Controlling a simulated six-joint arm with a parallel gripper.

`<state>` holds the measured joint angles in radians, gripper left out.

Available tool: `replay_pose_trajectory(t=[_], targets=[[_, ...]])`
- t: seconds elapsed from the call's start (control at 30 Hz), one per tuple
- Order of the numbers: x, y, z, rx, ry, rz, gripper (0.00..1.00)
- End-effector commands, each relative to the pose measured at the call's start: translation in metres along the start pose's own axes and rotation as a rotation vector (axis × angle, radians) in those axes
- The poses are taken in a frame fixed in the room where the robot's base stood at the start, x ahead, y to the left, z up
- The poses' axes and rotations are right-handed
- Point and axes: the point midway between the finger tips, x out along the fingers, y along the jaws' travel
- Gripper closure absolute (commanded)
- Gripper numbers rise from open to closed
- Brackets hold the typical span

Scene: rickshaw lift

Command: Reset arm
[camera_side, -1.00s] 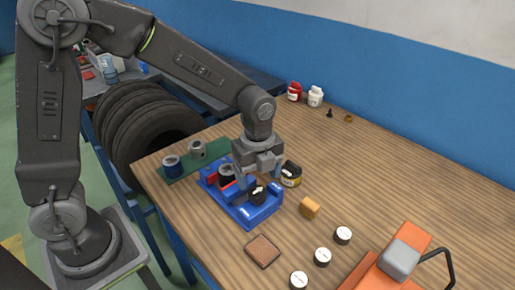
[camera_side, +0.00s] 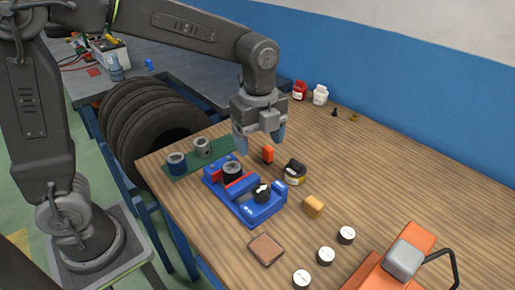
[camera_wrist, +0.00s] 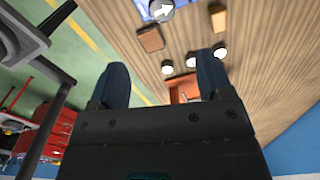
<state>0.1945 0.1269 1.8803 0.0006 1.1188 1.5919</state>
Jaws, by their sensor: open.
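My gripper (camera_side: 261,140) is open and empty, raised above the far side of the blue fixture (camera_side: 262,211) in the side view. Its two fingers point down and touch nothing that I can see. In the wrist view the two dark fingers (camera_wrist: 163,85) stand wide apart with nothing between them. The blue fixture sits on the wooden table (camera_side: 400,165) and carries a dark cylindrical part (camera_side: 232,169) at its far end and a black knob-like part (camera_side: 262,192) near its middle.

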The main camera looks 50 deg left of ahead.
Motion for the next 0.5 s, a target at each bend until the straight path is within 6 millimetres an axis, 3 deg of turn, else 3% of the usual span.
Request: replay_pose_trajectory(t=[0.17, 0.3, 0.5], targets=[[-0.028, 0.035, 0.014, -0.358, 0.012, -0.105, 0.27], [-0.044, 0.075, 0.025, -0.761, 0.058, -0.211, 0.27], [-0.051, 0.128, 0.033, -1.304, 0.181, -0.343, 0.27]])
